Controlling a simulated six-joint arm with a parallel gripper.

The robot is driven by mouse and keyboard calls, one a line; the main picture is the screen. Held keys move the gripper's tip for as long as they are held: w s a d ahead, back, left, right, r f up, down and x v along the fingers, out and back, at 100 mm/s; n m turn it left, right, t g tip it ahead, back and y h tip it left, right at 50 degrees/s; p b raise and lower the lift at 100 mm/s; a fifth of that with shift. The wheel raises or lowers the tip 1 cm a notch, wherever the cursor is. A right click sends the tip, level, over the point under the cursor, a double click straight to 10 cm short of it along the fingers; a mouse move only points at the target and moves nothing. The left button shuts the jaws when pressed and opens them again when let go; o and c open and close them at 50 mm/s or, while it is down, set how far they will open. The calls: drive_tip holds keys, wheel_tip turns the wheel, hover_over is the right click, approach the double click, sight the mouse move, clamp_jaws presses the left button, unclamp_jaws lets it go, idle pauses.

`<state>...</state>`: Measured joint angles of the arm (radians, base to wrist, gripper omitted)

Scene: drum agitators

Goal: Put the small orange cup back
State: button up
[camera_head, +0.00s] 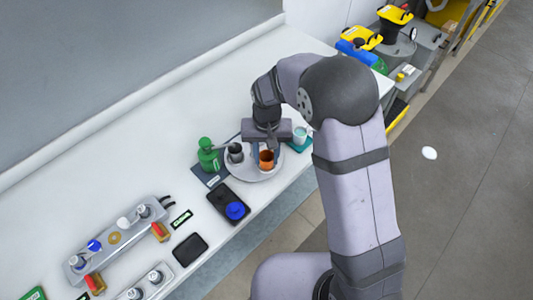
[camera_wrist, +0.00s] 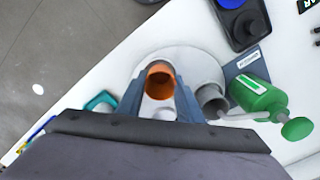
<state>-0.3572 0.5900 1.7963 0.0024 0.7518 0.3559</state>
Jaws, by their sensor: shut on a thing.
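The small orange cup (camera_head: 266,160) is at the round light plate (camera_head: 262,174), near its right side. My gripper (camera_head: 267,152) is over the plate, shut on the orange cup, with a finger on either side of it. In the wrist view the cup (camera_wrist: 160,82) sits upright between the two fingers, its open top facing the camera. I cannot tell whether its base touches the plate. A dark grey cup (camera_head: 235,152) stands at the plate's left side, beside the gripper.
A green bottle (camera_head: 208,154) stands close left of the plate. A black tray with a blue lid (camera_head: 235,210) lies in front. A teal coaster with a pale cup (camera_head: 300,138) is to the right. The counter behind the plate is clear.

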drive_tip(key=shift+f, duration=0.2)
drive_tip(key=o, duration=1.1)
drive_tip(key=shift+c, duration=0.2)
wheel_tip(320, 180, up, 12)
drive_tip(key=b, duration=0.2)
drive_tip(key=shift+r+b, duration=0.25)
drive_tip(key=shift+b, duration=0.05)
drive_tip(key=s+d+f, duration=0.4)
drive_tip(key=s+d, duration=0.3)
drive_tip(key=s, duration=0.2)
drive_tip(key=s+d+f, duration=0.4)
drive_tip(key=s+d, duration=0.4)
drive_tip(key=s, duration=0.1)
drive_tip(key=shift+f, duration=0.2)
